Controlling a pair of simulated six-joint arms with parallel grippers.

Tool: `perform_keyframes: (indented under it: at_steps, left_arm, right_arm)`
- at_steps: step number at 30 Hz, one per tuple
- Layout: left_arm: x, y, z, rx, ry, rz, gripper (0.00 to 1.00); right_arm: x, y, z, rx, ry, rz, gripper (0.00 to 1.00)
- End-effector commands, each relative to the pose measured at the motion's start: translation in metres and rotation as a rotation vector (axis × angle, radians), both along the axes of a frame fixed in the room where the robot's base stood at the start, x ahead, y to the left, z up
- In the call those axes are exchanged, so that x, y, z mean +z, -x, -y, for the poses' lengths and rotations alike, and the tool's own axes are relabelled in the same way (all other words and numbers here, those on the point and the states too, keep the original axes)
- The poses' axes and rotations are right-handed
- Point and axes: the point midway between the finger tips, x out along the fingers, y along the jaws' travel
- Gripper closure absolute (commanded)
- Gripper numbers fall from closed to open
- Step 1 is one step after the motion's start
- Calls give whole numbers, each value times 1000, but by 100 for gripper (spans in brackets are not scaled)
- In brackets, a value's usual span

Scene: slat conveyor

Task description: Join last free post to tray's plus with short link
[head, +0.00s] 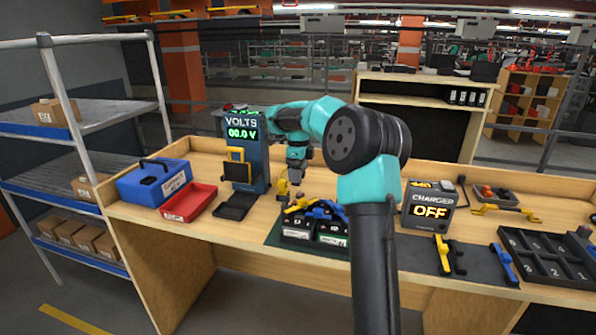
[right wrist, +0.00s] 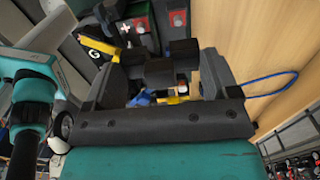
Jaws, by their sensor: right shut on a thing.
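My right gripper (head: 291,190) points down over the back left corner of the battery tray; it also shows in the right wrist view (right wrist: 158,58). It is shut on what seems to be the short link, mostly hidden by the jaws. A thin blue cable loop (right wrist: 275,78) shows beside the jaws. Two dark batteries (head: 297,234) stand side by side, with yellow (head: 299,206) and blue (head: 325,211) pieces on top. A white plus mark (right wrist: 125,28) and a red post (right wrist: 178,18) show past the jaws. I cannot tell which post is free. My left gripper is out of view.
A voltmeter (head: 242,128) reads 00.0 V. A red tray (head: 188,203) and blue box (head: 153,182) are at left. A charger (head: 428,205) reads OFF. Yellow (head: 443,253) and blue (head: 503,263) tools and a black numbered tray (head: 548,258) are at right. My arm blocks the middle.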

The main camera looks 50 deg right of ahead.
Motion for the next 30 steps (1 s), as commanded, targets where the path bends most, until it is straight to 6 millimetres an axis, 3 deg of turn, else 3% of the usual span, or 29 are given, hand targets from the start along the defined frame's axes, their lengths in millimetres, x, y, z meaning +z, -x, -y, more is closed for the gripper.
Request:
perform_keyframes:
  at_steps: [11,30]
  left_arm:
    - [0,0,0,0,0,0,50]
    - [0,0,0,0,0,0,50]
  right_arm:
    - [-3,0,-1,5,0,-1,42]
    - [-45,0,-1,6,0,-1,42]
